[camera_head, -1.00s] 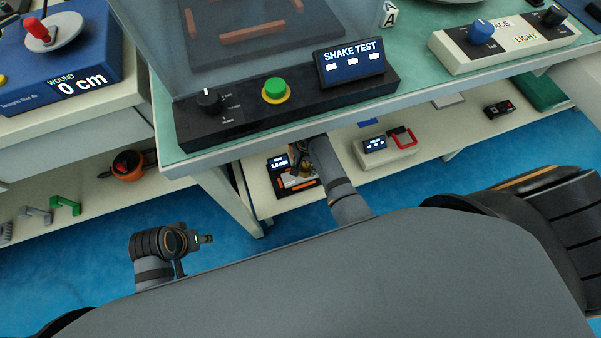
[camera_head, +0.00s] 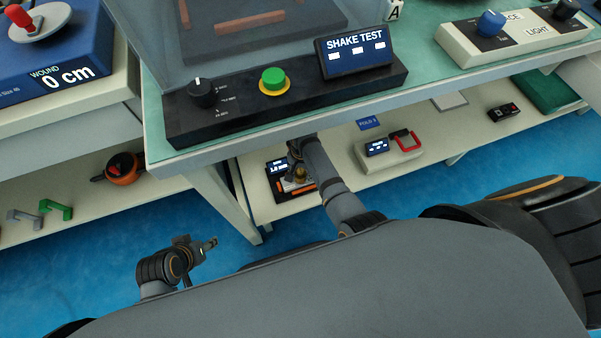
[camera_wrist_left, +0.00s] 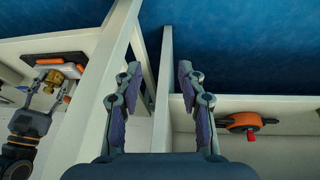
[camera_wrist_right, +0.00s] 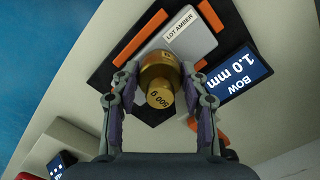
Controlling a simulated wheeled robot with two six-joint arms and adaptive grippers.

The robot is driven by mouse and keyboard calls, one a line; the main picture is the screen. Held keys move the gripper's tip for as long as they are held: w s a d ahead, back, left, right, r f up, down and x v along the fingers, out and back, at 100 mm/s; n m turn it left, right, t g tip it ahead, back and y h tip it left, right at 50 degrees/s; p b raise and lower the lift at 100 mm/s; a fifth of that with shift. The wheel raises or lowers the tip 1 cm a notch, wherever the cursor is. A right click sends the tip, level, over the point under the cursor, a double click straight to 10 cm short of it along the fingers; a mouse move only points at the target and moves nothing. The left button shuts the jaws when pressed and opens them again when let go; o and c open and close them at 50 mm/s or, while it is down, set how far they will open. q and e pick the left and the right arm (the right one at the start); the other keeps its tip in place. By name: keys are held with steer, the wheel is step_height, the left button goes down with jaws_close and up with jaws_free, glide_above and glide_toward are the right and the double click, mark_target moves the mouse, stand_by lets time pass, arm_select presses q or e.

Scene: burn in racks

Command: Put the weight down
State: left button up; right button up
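The brass weight (camera_wrist_right: 160,72), marked 500 g, stands on the plate of the bow gauge (camera_wrist_right: 105,75) in the right wrist view, with its knob toward the camera. My right gripper (camera_wrist_right: 160,76) is open around it, a fingertip on either side; contact is hard to judge. The weight also shows in the left wrist view (camera_wrist_left: 52,78), between the right fingers. In the head view my right gripper (camera_head: 299,172) is down at the gauge on the lower shelf, partly hidden by its arm. My left gripper (camera_wrist_left: 158,80) is open and empty, away from the gauge.
A light grey LOT AMBER plate (camera_wrist_right: 190,38) lies on the gauge beside orange bars. The gauge display (camera_wrist_right: 237,75) reads BOW 1.0 mm. The upper bench (camera_head: 300,128) overhangs the shelf. A grey box with a red handle (camera_head: 392,150) stands to the right on the shelf.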

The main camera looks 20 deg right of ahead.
mark_target(301, 170)
steer(key=o, duration=0.3)
steer(key=shift+r+p, duration=0.35)
steer(key=shift+r, duration=0.1)
arm_select(q)
step_height(301, 170, up, 4)
steer(key=a+g+p, duration=0.2)
steer(key=p, duration=0.3)
arm_select(e)
step_height(301, 170, up, 4)
steer(key=shift+w+d+r, duration=0.1)
step_height(301, 170, up, 2)
steer(key=shift+r+p, duration=0.2)
steer(key=shift+p, duration=0.95)
steer(key=shift+w+d+r+p, duration=0.1)
steer(key=shift+r+p, duration=0.85)
steer(key=shift+p, duration=0.15)
step_height(301, 170, up, 3)
steer(key=p, duration=0.3)
steer(key=shift+w+f, duration=0.1)
steer(key=shift+f, duration=0.05)
arm_select(q)
steer(key=s+a+f+y, duration=0.1)
steer(key=s+f, duration=0.3)
steer(key=f, duration=0.5)
steer(key=s+a+f+y, duration=0.1)
steer(key=s+a+f, duration=0.3)
steer(key=f, duration=0.5)
steer(key=shift+s+a+g, duration=0.25)
steer(key=shift+g, duration=0.05)
